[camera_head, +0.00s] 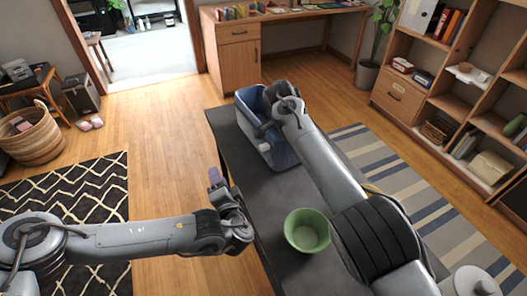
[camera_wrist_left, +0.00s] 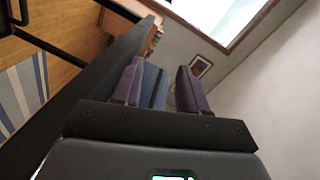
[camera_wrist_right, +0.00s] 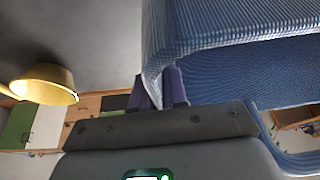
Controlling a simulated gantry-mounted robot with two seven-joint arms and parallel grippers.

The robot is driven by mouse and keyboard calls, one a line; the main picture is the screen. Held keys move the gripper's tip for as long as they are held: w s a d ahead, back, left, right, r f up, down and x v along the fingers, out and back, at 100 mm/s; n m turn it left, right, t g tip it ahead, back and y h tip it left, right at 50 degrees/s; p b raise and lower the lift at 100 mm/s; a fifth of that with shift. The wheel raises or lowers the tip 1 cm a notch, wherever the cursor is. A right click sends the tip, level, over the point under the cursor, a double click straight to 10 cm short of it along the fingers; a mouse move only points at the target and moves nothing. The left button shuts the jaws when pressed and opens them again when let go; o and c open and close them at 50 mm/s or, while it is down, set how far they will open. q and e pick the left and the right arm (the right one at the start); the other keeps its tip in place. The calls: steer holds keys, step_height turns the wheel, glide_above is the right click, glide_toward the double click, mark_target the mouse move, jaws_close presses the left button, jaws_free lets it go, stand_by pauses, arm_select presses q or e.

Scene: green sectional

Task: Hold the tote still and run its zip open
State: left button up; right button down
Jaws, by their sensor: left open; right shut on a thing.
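The blue tote (camera_head: 284,154) stands at the far end of the dark table, its top partly covered by my right arm. In the left wrist view, blue of the tote (camera_wrist_left: 152,82) shows between the parted fingers (camera_wrist_left: 158,88).
A green bowl (camera_head: 307,231) stands on the near part of the dark table (camera_head: 262,190), left of my right arm. A yellow bowl-shaped thing (camera_wrist_right: 48,84) shows in the right wrist view. Shelves (camera_head: 450,80) stand at the right.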

arm_select(q)
steer(key=d+r+t, duration=0.1)
steer(key=d+r, duration=0.2)
steer(key=m+t+h, duration=0.1)
steer(key=m+h, duration=0.3)
steer(key=m, duration=0.2)
glide_toward(264, 151)
steer(key=w, duration=0.3)
steer(key=shift+w+a, duration=0.2)
steer(key=shift+w, duration=1.4)
steer(key=shift+w+a, duration=0.25)
steer(key=shift+w, duration=1.35)
jaws_close()
